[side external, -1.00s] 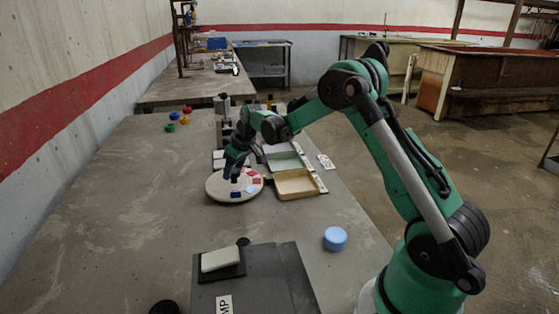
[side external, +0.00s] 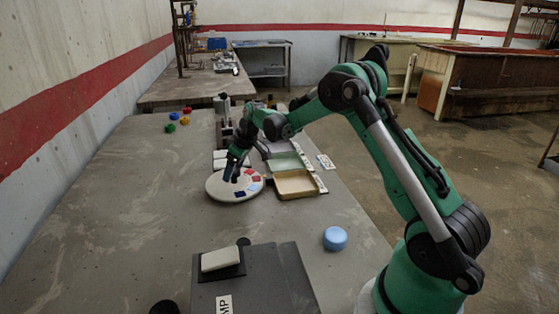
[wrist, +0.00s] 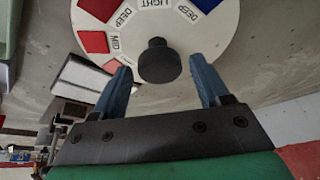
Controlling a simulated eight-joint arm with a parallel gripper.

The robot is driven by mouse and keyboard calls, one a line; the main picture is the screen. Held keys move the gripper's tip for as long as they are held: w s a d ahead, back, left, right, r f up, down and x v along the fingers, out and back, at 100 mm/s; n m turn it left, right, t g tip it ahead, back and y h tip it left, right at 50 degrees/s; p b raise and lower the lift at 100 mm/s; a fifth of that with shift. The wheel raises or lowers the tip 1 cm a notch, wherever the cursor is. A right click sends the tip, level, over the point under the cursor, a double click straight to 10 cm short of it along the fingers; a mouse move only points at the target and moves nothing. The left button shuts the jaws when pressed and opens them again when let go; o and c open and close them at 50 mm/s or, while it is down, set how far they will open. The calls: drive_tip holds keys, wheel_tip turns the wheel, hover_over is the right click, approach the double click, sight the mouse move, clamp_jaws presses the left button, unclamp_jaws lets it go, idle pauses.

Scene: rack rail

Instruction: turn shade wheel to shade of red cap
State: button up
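The shade wheel (side external: 216,188) is a pale round disc lying on the table, with red and blue patches along its near right side. In the wrist view the wheel (wrist: 205,45) shows patches lettered LIGHT, MID and DEEP and a dark round knob (wrist: 160,60). My gripper (wrist: 160,74) is open, its two blue fingers apart on either side of the knob with gaps visible. In the side view my gripper (side external: 231,172) is low over the wheel. The red cap (side external: 187,110) sits at the table's far left with other caps.
Green (side external: 170,128), blue (side external: 173,116) and yellow (side external: 184,121) caps lie near the red one. A tan tray (side external: 296,186) and a green tray are right of the wheel. A blue round object (side external: 335,238) and a dark board (side external: 270,280) are nearer. The table's left is clear.

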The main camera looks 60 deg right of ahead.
sight(243, 184)
drive_tip(key=shift+o, duration=0.2)
drive_tip(key=shift+v, duration=2.85)
drive_tip(key=s+a+r+m+t, duration=0.1)
drive_tip(key=s+a+r, duration=0.65)
drive_tip(key=a, duration=0.25)
drive_tip(key=s+a+f+m+t+h, duration=0.1)
drive_tip(key=s+a+f, duration=0.1)
drive_tip(key=s+a, duration=0.4)
drive_tip(key=s, duration=0.3)
drive_tip(key=shift+s+f+m+t, duration=0.3)
drive_tip(key=shift+f+t, duration=0.05)
drive_tip(key=shift+t, duration=0.05)
